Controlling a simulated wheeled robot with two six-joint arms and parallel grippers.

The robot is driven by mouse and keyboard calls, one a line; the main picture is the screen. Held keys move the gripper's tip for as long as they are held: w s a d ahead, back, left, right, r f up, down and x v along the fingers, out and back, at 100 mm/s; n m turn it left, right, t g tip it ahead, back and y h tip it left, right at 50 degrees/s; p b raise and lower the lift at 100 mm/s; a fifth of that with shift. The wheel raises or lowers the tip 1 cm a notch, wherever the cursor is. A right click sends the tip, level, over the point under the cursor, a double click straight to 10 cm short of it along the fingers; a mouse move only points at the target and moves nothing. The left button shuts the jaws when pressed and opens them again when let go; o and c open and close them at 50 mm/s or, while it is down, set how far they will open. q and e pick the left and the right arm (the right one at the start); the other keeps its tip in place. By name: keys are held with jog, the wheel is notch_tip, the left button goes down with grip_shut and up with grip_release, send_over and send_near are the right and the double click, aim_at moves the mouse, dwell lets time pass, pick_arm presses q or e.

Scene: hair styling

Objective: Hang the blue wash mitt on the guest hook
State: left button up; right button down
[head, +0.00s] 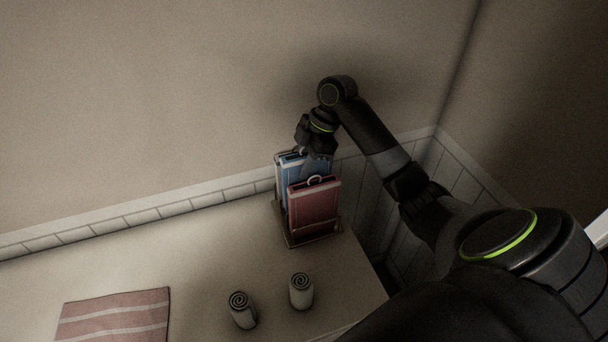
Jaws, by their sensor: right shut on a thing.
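The blue wash mitt (287,165) is at the back of a small brown stand (311,241) on the counter, upright behind a red mitt (314,205). My right gripper (308,153) reaches down from above and is shut on the blue mitt's top edge. The red mitt, with a pale loop at its top, hides the lower part of the blue one. I cannot tell whether the blue mitt touches the stand's base. I do not make out a guest hook in this view. My left gripper is out of view.
Two rolled towels (301,291) (242,310) stand in front of the stand. A pink striped cloth (115,317) lies flat at the front left. The counter (190,260) is clear left of the stand. A tiled strip and wall (150,110) rise behind.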

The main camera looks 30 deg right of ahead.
notch_tip(320, 180, down, 4)
jog(key=shift+r+p, duration=0.1)
jog(key=shift+p, duration=0.7)
jog(key=shift+f, duration=0.2)
jog(key=c, duration=1.2)
grip_release()
jog(key=shift+o, duration=0.2)
jog(key=shift+f, duration=0.1)
